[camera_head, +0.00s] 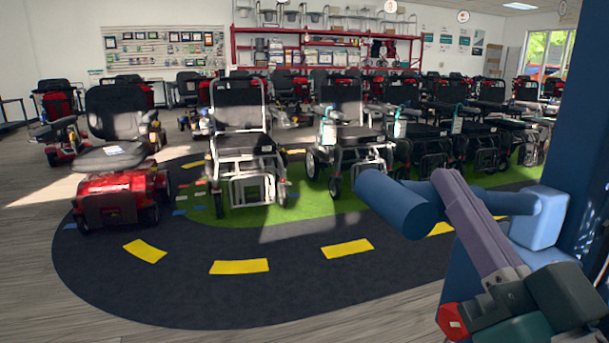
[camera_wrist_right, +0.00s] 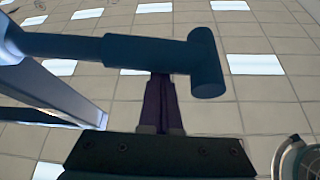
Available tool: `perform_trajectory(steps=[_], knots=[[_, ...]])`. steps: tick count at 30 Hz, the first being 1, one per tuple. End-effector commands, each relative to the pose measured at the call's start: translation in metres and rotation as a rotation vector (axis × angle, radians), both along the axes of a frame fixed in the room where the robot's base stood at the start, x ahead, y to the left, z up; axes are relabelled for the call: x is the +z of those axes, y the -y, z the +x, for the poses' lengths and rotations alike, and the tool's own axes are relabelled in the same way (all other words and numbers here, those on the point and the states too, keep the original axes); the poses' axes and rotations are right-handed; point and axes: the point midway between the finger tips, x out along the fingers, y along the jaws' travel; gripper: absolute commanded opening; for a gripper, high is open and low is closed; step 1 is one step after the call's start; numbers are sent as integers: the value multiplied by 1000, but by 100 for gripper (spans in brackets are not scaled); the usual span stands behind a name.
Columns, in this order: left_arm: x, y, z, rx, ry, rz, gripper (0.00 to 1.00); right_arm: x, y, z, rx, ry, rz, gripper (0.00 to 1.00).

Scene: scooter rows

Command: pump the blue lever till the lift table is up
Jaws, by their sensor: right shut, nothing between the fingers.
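The blue lever (camera_head: 402,208) is at the lower right of the head view. It has a thick round cross-grip at its left end, and its bar runs right to a light blue block (camera_head: 540,218). My right gripper (camera_head: 447,180) is shut and empty. Its purple fingers point upward and cross in front of the lever's bar, just right of the grip. In the right wrist view the lever (camera_wrist_right: 150,52) hides the fingertips of my gripper (camera_wrist_right: 161,85). Contact with the bar cannot be told. I cannot make out the lift table's top. My left gripper is out of view.
A tall dark blue panel (camera_head: 588,150) stands close on the right. A red scooter (camera_head: 118,190) and several wheelchairs (camera_head: 240,150) stand in rows beyond. The dark mat (camera_head: 200,295) with yellow dashes is clear in front. The right wrist view mostly shows ceiling.

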Motion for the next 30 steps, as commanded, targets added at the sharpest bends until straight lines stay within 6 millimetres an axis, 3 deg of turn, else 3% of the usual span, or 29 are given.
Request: perform_trajectory(steps=[8,14,17,21,26,30], knots=[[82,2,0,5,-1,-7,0,35,-3,3,-17,-332,-112,0],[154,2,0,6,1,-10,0,53,2,-23,-25,-705,-239,0],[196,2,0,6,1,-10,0,67,10,-52,-26,-921,-315,0],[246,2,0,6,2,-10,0,89,24,-107,-18,-1213,-414,0],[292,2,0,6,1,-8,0,122,40,-173,-4,-1492,-502,0],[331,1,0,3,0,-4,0,162,51,-226,13,-1693,-559,0]])
